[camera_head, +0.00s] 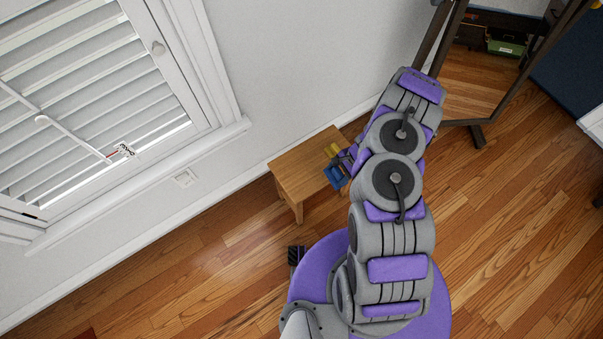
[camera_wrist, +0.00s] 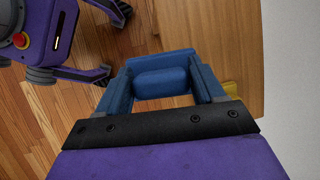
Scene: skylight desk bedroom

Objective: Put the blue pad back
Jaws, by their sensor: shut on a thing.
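The blue pad (camera_wrist: 160,84) is a small rounded block. It sits between the two blue fingers of my gripper (camera_wrist: 160,68) in the wrist view, and the fingers are shut on it. In the head view, my gripper (camera_head: 336,177) is at the right part of the small wooden table (camera_head: 299,161), and I cannot tell the pad from the fingers there. In the wrist view the pad overlaps the edge of the table (camera_wrist: 222,35). Whether it touches the tabletop is unclear.
A wall with a shuttered window (camera_head: 100,90) is behind the table. A dark-framed mirror (camera_head: 480,80) stands at the right. Wooden floor (camera_head: 220,270) is open at lower left.

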